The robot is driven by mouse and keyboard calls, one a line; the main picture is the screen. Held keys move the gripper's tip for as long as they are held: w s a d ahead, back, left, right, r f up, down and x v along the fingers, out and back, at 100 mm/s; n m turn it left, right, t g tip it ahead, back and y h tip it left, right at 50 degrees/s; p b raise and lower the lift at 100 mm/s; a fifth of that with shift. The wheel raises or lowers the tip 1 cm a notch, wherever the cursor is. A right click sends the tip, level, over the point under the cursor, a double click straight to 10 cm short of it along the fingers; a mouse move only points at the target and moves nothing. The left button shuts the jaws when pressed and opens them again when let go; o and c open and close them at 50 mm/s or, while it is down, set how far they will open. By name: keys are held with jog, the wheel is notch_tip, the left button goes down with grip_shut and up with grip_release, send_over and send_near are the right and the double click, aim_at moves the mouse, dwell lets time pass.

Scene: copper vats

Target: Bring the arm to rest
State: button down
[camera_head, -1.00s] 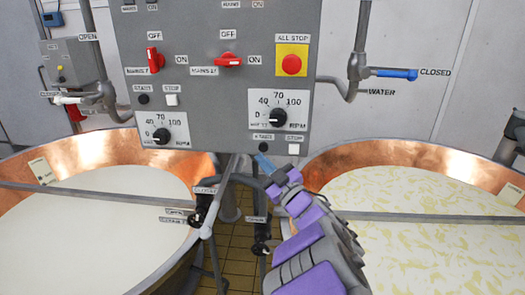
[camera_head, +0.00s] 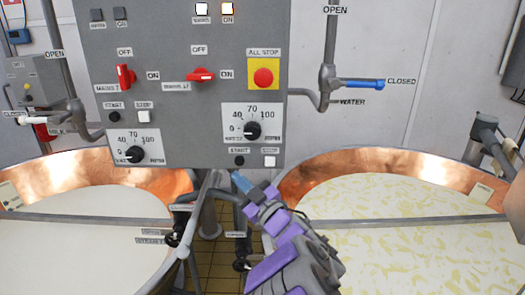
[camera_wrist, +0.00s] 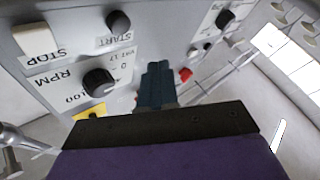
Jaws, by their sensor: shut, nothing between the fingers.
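My arm, purple and grey, reaches up from the bottom of the head view. My gripper (camera_head: 240,181) has blue fingers, which are shut and empty. In the head view its tips show just below the black START button (camera_head: 239,160) at the lower edge of the grey control panel (camera_head: 187,110). In the wrist view the shut fingers (camera_wrist: 157,80) point toward the panel, with the START button (camera_wrist: 118,23) and RPM dial (camera_wrist: 98,82) to their left. Whether the fingertips touch anything cannot be told.
Copper vats stand left (camera_head: 125,172) and right (camera_head: 390,172), with pale liquid and yellowish curds respectively. Metal bars cross them. The panel carries a red ALL STOP button (camera_head: 263,78) and red switches. A blue-handled water valve (camera_head: 362,84) is at right.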

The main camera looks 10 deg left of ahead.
jog(key=w+d+m+t+h, duration=0.35)
jog(key=d+h, duration=0.25)
jog(key=d, duration=0.3)
jog(key=w+d+m+t+h, duration=0.2)
jog(key=d+m+h, duration=0.35)
jog(key=d, duration=0.35)
jog(key=s+d+f+m+g+h, duration=0.2)
jog(key=s+d+f+h, duration=0.15)
jog(key=d, duration=0.35)
jog(key=s+d+f+m+g+h, duration=0.2)
jog(key=d+m+h, duration=0.15)
jog(key=d, duration=0.35)
jog(key=s+d+f+m+g+h, duration=0.1)
jog(key=s+d+f+g, duration=0.2)
jog(key=s, duration=0.4)
jog(key=s+d+f+m+g+h, duration=0.1)
jog(key=s+d+f+g, duration=0.2)
jog(key=s, duration=0.5)
jog(key=s+a+f+g+y, duration=0.1)
jog(key=s+g, duration=0.3)
jog(key=s, duration=0.8)
jog(key=s+a+f+g+y, duration=0.1)
jog(key=s+g, duration=0.4)
jog(key=s, duration=0.8)
jog(key=shift+s+a+f, duration=0.3)
jog(key=shift+a+f, duration=0.3)
jog(key=shift+f, duration=0.15)
